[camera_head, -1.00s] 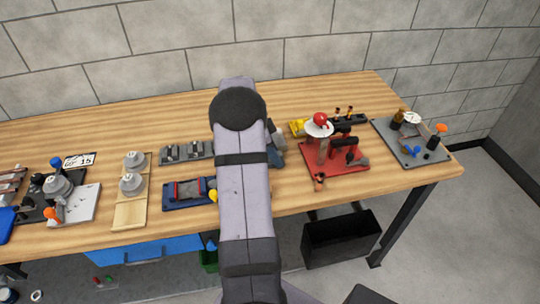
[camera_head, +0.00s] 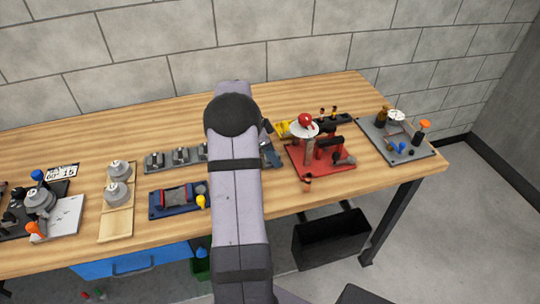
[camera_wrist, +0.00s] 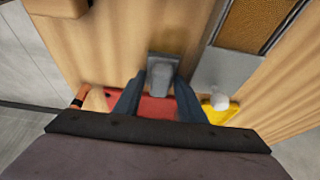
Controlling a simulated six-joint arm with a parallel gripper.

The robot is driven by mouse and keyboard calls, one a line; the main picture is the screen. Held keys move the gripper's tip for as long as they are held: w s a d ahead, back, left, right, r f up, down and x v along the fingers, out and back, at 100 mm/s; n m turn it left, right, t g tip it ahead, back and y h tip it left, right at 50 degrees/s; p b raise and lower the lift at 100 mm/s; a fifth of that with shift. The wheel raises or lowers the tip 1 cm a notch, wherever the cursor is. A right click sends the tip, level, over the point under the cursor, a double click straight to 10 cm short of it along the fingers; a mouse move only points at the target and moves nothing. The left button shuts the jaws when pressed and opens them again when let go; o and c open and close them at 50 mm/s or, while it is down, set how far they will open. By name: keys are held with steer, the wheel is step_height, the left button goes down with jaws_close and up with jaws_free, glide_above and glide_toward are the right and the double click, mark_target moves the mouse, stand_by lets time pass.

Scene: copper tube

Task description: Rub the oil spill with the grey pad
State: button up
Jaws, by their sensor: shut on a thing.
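My gripper (camera_wrist: 158,90) shows in the wrist view, with two blue-grey fingers closed on a small grey block. This block, which looks like the grey pad (camera_wrist: 160,72), sticks out beyond the fingertips over the wooden bench. In the head view my arm hides most of the gripper; only a blue-grey part shows just left of the red board. I cannot make out the oil spill in either view.
The wooden bench (camera_head: 120,133) carries a red board (camera_head: 322,164) with a red-topped fixture, a grey board (camera_head: 375,140) at right, a blue tray (camera_head: 160,212) and a pale board with grey knobs (camera_head: 107,222). A black bin (camera_head: 330,243) stands below. Bare wood lies along the back.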

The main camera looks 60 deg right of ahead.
steer(key=shift+a+f, duration=0.1)
steer(key=shift+a, duration=0.1)
steer(key=shift+w+a+b, duration=0.55)
steer(key=shift+w+a, duration=0.65)
steer(key=shift+w, duration=0.05)
steer(key=shift+w, duration=0.1)
steer(key=shift+w+a+b, duration=0.6)
steer(key=shift+w+a, duration=0.6)
steer(key=shift+a, duration=0.15)
steer(key=shift+d, duration=0.1)
steer(key=shift+s+d+b, duration=0.3)
steer(key=shift+s+d, duration=0.95)
steer(key=shift+s, duration=0.05)
steer(key=shift+s, duration=0.1)
steer(key=shift+s+d, duration=1.25)
steer(key=shift+d, duration=0.1)
